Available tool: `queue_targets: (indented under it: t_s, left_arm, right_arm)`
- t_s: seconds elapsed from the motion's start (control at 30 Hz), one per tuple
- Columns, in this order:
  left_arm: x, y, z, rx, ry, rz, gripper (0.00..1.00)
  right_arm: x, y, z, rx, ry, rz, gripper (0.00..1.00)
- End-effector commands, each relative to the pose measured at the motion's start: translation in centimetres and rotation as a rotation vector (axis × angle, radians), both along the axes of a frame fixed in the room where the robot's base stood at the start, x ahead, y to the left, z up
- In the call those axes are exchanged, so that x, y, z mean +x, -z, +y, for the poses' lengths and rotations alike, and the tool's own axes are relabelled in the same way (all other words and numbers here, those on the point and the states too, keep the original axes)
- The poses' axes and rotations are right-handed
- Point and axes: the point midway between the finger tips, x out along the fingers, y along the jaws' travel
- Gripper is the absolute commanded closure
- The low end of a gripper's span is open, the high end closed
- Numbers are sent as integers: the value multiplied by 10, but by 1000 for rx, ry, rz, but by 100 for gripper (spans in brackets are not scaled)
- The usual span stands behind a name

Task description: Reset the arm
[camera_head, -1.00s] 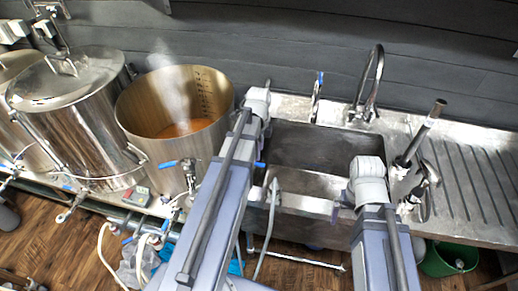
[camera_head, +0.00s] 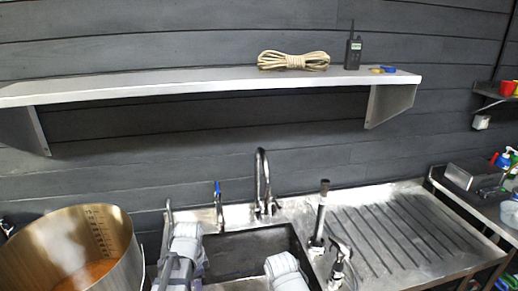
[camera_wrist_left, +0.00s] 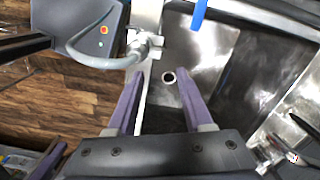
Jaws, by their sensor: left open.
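In the left wrist view my left gripper (camera_wrist_left: 160,78) is open. Its two purple fingers stand apart with nothing held between them, above the dark lower part of the steel sink. In the head view only upper parts of my left arm and my right arm show at the bottom, in front of the sink (camera_head: 246,250). Neither gripper shows there. My right gripper is out of both current views.
An open steel kettle (camera_head: 112,235) with steaming amber liquid stands left. A curved tap (camera_head: 262,180) rises behind the sink, with a ribbed drainboard (camera_head: 400,232) to the right. A wall shelf (camera_head: 200,85) holds a rope coil (camera_head: 293,61) and a radio (camera_head: 353,50).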

Motion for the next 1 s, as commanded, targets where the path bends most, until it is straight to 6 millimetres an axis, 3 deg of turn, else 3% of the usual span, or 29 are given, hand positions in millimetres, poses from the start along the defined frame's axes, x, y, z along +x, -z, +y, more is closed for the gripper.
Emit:
queue_targets:
  t_s: [0.03,0.2,0.4,0.6,1.0]
  left_arm:
    - [-15,2,-26,10,-66,1,49]
    - [-51,4,-86,48,-336,-6,49]
    - [-85,5,-130,79,-580,-29,49]
    - [-100,5,-145,92,-693,-43,49]
    - [-100,5,-147,94,-709,-44,49]
  right_arm:
    - [0,2,0,0,0,0,0]
    - [0,4,0,0,0,0,0]
    - [0,6,0,0,0,0,0]
    - [0,7,0,0,0,0,0]
    - [0,7,0,0,0,0,0]
